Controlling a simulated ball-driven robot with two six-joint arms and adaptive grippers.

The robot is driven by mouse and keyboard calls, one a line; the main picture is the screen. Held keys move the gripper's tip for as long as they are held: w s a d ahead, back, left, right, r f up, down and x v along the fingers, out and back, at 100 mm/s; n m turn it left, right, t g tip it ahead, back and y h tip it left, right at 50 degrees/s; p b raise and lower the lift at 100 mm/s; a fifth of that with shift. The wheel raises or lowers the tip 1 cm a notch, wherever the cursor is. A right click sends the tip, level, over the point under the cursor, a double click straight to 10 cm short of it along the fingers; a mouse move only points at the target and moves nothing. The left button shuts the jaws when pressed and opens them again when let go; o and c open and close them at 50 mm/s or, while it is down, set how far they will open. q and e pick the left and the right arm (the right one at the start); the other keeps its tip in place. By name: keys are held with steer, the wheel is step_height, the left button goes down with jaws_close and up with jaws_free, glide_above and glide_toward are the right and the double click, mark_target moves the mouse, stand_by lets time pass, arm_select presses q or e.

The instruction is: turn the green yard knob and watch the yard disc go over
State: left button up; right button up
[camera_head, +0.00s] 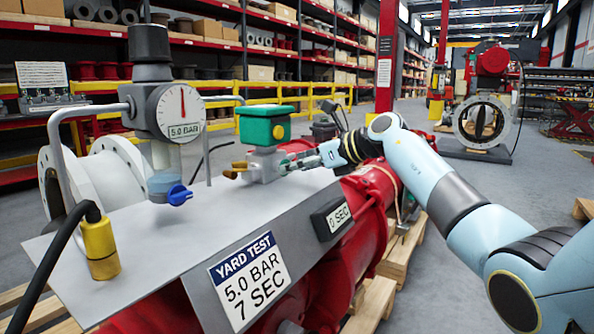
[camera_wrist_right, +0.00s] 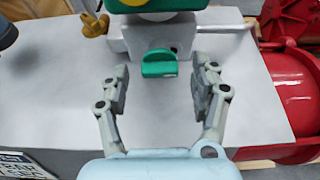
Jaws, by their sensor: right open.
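The green knob (camera_wrist_right: 158,63) sits on the front of a grey valve block (camera_wrist_right: 155,38) in the right wrist view, its bar lying across the picture. My right gripper (camera_wrist_right: 165,84) is open, one finger on each side of the knob, apart from it and slightly short of it. In the head view my right gripper (camera_head: 294,163) reaches in from the right to the valve block (camera_head: 263,164) and hides the knob there. A green box (camera_head: 265,125) with a yellow disc (camera_head: 279,132) on its face stands on that block. My left gripper is out of view.
A gauge (camera_head: 180,108) reading 5.0 BAR and a blue handle (camera_head: 179,195) stand left of the block. A display (camera_head: 332,216) reads 0 SEC. A sign (camera_head: 248,280) reads YARD TEST 5.0 BAR 7 SEC. The grey plate (camera_head: 160,245) is mostly clear around the block.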

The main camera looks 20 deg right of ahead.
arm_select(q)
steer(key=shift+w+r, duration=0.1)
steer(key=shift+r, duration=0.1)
arm_select(e)
steer(key=shift+w+a, duration=0.15)
steer(key=c, duration=1.2)
steer(key=shift+o, duration=0.2)
